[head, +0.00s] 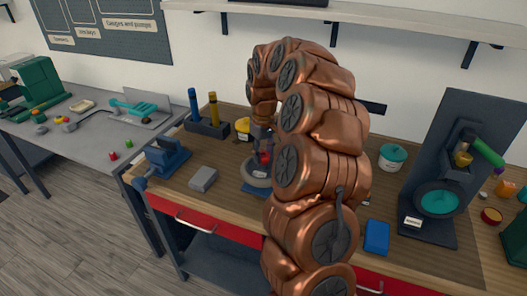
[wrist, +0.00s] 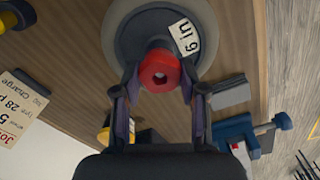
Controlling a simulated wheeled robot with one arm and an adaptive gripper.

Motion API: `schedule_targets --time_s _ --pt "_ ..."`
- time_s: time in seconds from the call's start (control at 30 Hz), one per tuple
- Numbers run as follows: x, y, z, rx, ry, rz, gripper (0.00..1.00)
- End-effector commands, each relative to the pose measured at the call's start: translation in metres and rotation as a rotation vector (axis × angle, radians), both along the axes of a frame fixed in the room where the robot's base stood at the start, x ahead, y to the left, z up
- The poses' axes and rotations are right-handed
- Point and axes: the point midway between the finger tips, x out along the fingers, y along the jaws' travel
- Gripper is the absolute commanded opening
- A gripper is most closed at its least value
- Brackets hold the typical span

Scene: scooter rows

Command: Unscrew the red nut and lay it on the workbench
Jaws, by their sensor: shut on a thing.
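The red nut (wrist: 160,71) has a dark hexagonal hole and sits at the centre of a grey round wheel (wrist: 208,28) in the wrist view. A white label reading "6 in" lies on the wheel. My gripper (wrist: 160,82) has one finger on each side of the nut and is shut on it. In the head view, my gripper (head: 262,142) points down over the wheel (head: 250,179), and a bit of the red nut (head: 265,158) shows below it. The wooden workbench (head: 222,160) lies under the wheel. My arm hides part of the bench.
A grey block (head: 203,179) and a blue vise (head: 166,157) stand left of the wheel. A holder with blue and yellow tubes (head: 207,128) is behind. A blue box (head: 376,237) and a dark stand (head: 440,185) are at right. Bare wood lies between block and holder.

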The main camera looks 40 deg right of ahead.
Motion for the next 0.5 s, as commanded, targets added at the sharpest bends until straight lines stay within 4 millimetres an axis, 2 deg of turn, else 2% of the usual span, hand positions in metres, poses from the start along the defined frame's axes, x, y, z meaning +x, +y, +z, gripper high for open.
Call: schedule_targets --time_s 0.27,0.3,0.5 --pt "-0.001 0.0002 -0.0019 0.002 0.004 0.015 0.09" --pt "-0.001 0.0002 -0.0019 0.002 0.004 0.014 0.46" --pt "-0.0007 0.0001 -0.0012 0.001 0.003 0.013 0.67"
